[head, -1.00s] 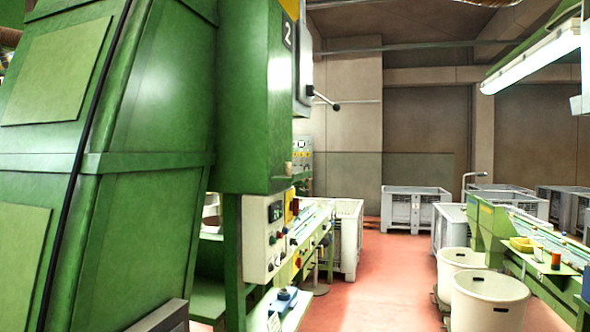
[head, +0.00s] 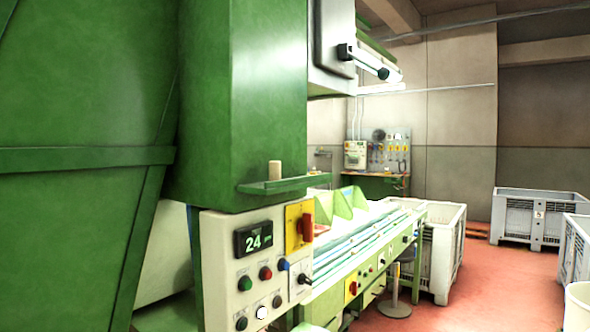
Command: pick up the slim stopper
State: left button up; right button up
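A small tan upright cylinder, which looks like a slim cork stopper (head: 275,170), stands on a narrow green ledge (head: 290,184) on the side of the green machine. It is left of the picture's middle, above the white control panel. No other stopper can be made out clearly. Neither of my grippers is in view.
The green machine (head: 240,100) fills the left side. A white control panel (head: 255,270) juts out below the ledge. A sorting bench (head: 365,255) runs back beyond it. Grey crates (head: 525,215) and a white tub (head: 580,305) stand right. Red floor (head: 470,290) is clear between.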

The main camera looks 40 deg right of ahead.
aim_at(274, 167)
jog(key=l+u, duration=0.45)
jog(key=l, duration=2.05)
